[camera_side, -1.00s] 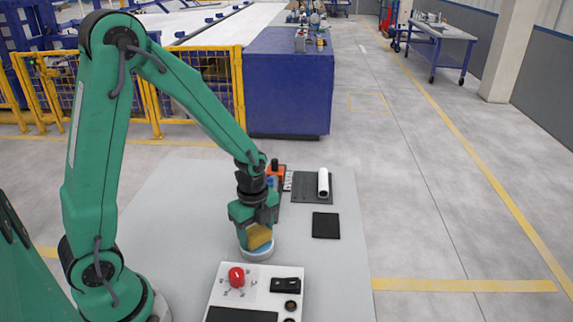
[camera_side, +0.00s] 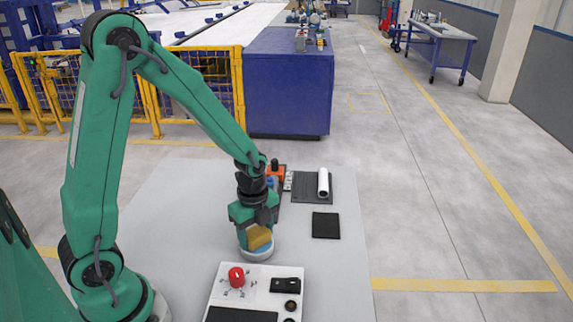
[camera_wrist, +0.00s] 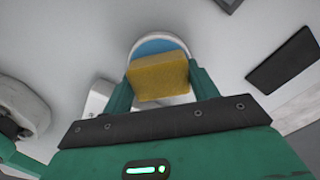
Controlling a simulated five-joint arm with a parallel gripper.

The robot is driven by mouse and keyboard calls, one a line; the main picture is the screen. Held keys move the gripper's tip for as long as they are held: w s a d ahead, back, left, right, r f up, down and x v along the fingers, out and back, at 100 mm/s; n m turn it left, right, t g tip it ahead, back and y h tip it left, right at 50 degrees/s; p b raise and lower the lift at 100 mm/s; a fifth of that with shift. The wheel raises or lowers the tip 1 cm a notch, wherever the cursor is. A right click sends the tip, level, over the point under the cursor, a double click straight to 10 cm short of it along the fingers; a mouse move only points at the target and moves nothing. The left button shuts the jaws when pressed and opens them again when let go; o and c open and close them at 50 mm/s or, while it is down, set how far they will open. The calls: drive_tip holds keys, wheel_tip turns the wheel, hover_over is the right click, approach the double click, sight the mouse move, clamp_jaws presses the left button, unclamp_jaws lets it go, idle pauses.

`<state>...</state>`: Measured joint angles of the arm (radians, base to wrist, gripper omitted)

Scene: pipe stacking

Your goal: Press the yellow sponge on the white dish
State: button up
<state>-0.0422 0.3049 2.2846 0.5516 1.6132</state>
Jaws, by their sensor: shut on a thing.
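The yellow sponge (camera_side: 258,237) is held in my gripper (camera_side: 257,228), which points down at the table. The sponge also shows between the two green fingers in the wrist view (camera_wrist: 158,79). The white dish (camera_side: 257,256) is a round dish with a blue inside, on the grey table directly below the sponge. In the wrist view the dish (camera_wrist: 160,38) shows behind the sponge, partly hidden by it. The sponge is at or just above the blue surface; I cannot tell whether it touches.
A white panel (camera_side: 260,277) with a red knob (camera_side: 236,277) and black parts lies just in front of the dish. A black square pad (camera_side: 326,225) lies to the right. Behind it, a white pipe (camera_side: 323,182) is on a dark mat (camera_side: 306,190), beside an orange item (camera_side: 276,172).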

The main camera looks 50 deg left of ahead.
sight(256, 232)
idle(0.7)
drive_tip(key=shift+r, duration=3.5)
drive_tip(key=w+r+n, duration=0.1)
drive_tip(key=n, duration=0.1)
drive_tip(key=w+r+n, duration=0.1)
drive_tip(key=n, duration=0.1)
drive_tip(key=shift+d+r, duration=0.1)
drive_tip(key=shift+d, duration=0.05)
drive_tip(key=w+d+r+n, duration=0.1)
drive_tip(key=w+r+n, duration=0.4)
drive_tip(key=n, duration=0.9)
drive_tip(key=shift+r, duration=1.1)
drive_tip(key=shift+d, duration=0.1)
